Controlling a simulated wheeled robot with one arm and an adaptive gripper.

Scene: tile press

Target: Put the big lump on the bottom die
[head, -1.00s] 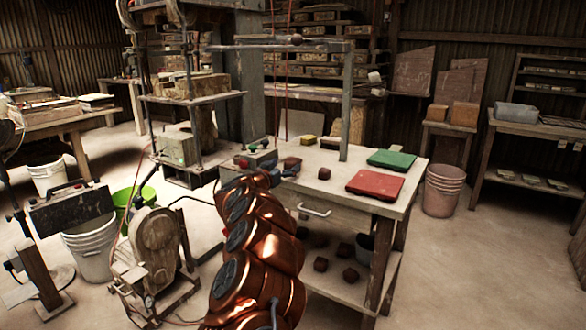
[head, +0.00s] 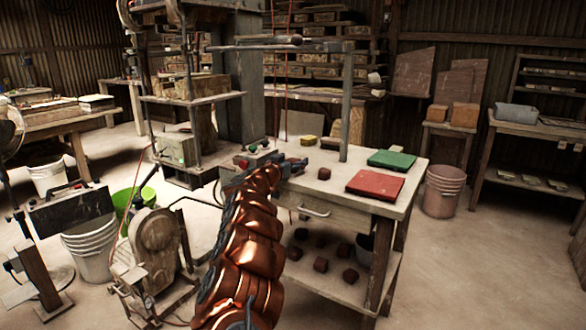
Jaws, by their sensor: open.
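My gripper (head: 298,164) is small and dark at the far end of my copper-coloured arm. It is open, over the left part of the worktable (head: 412,184). A dark red-brown lump (head: 324,174) lies on the tabletop just right of it, apart from it. A second lump seen earlier at the gripper's place is now hidden by the gripper; I cannot tell whether the fingers touch it. The press (head: 240,80) stands behind left. I cannot make out its bottom die for certain.
A red pad (head: 375,184) and a green pad (head: 391,159) lie on the table's right side. A yellow block (head: 308,140) lies at its back, near a metal post (head: 345,110). Several dark lumps (head: 320,264) sit on the lower shelf.

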